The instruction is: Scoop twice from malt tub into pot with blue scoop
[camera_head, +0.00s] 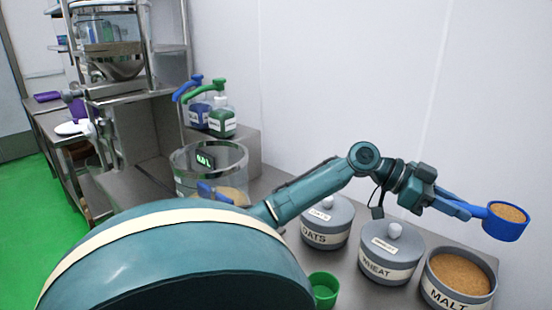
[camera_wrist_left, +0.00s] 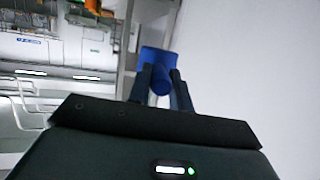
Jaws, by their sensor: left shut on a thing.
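My left gripper (camera_head: 474,211) is shut on the handle of the blue scoop (camera_head: 505,228). The scoop is roughly level, full of brown grain, and held above the malt tub (camera_head: 436,292). That tub is grey, open, labelled MALT, and holds brown grain. In the left wrist view, the fingers (camera_wrist_left: 163,88) hold the blue scoop (camera_wrist_left: 157,58); its contents do not show there. The clear pot (camera_head: 233,157) with a green-lit display stands left of centre, some brown material low inside it. My arm hides its lower front. My right gripper is not in view.
Lidded grey OATS (camera_head: 326,238) and WHEAT (camera_head: 392,270) tubs stand between pot and malt. A green cup (camera_head: 324,288) is in front of them. Blue (camera_head: 199,116) and green (camera_head: 222,123) pump bottles stand behind the pot. A white wall runs close behind the counter.

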